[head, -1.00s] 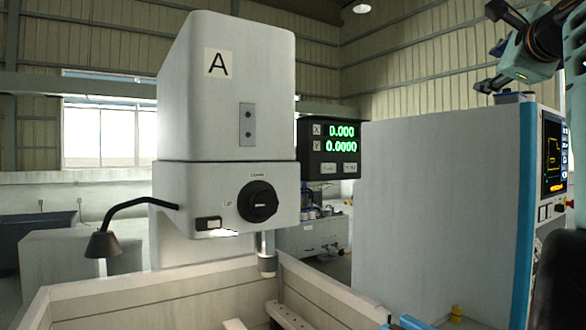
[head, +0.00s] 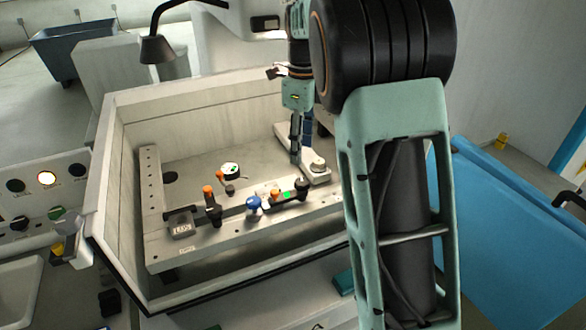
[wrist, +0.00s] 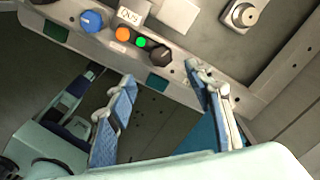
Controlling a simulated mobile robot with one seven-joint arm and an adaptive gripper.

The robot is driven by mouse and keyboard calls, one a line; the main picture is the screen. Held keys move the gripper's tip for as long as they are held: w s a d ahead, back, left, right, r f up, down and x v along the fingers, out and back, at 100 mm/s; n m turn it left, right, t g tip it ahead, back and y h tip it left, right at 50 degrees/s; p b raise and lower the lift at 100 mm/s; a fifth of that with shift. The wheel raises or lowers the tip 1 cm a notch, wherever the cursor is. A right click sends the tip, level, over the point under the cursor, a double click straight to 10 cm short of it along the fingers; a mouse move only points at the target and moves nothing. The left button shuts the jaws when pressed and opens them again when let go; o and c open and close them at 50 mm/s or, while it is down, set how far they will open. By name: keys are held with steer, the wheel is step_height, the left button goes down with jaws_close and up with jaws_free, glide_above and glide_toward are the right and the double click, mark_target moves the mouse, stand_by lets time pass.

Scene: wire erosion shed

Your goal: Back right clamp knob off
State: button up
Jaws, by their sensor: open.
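In the head view a black clamp knob (head: 302,185) stands at the right end of a dark clamp bar with an orange knob (head: 275,193) and green mark. A blue knob (head: 253,206) is left of it. The wrist view shows the black knob (wrist: 162,55), the orange knob (wrist: 122,34) and the blue knob (wrist: 92,20). I cannot tell for certain which is the back right clamp knob. My gripper (head: 298,156) points down above the plate's right part, behind the black knob. In the wrist view my gripper (wrist: 165,88) is open, its blue-padded fingers apart and empty.
The tank's pale walls (head: 103,190) surround the work frame. Another clamp with an orange-topped post (head: 208,192) stands at left, near a dial gauge (head: 231,170). A pale block with a round top (head: 318,165) lies close beside my gripper. A lamp (head: 157,50) hangs at upper left.

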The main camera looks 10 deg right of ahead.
mark_target(302, 181)
step_height(302, 181, down, 10)
steer(key=shift+d+f+p, duration=0.1)
steer(key=shift+d+p, duration=0.05)
steer(key=shift+p, duration=0.2)
steer(key=shift+c, duration=0.2)
steer(key=c, duration=1.1)
